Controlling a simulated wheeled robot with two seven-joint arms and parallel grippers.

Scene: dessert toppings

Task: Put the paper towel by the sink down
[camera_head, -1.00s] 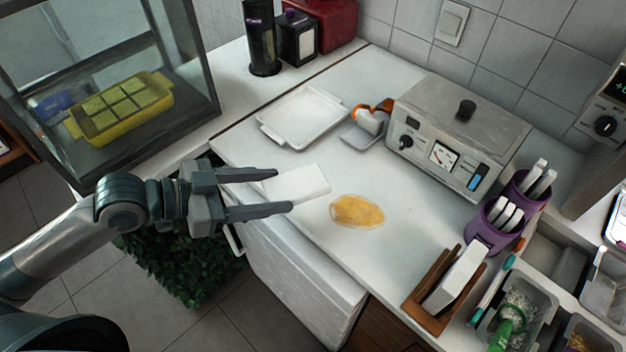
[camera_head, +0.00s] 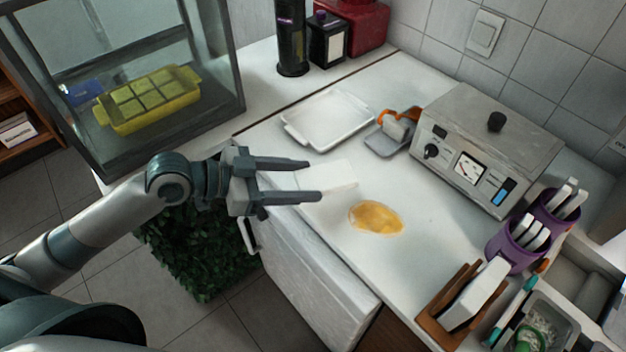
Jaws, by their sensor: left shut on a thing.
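My left gripper (camera_head: 314,181) reaches in from the left over the white counter (camera_head: 425,215). It is shut on a white paper towel (camera_head: 341,179), which shows between and beyond its fingers. The towel is close over the counter; I cannot tell whether it touches the surface. A yellow-orange spill (camera_head: 376,217) lies on the counter just right of and below the towel. My right gripper is out of view. No sink can be made out clearly.
A white tray (camera_head: 291,133) and a small grey holder with an orange item (camera_head: 395,122) stand behind. A metal appliance (camera_head: 480,125), purple cups (camera_head: 512,248) and a wooden rack (camera_head: 437,312) stand at right. Bare counter lies between spill and appliance.

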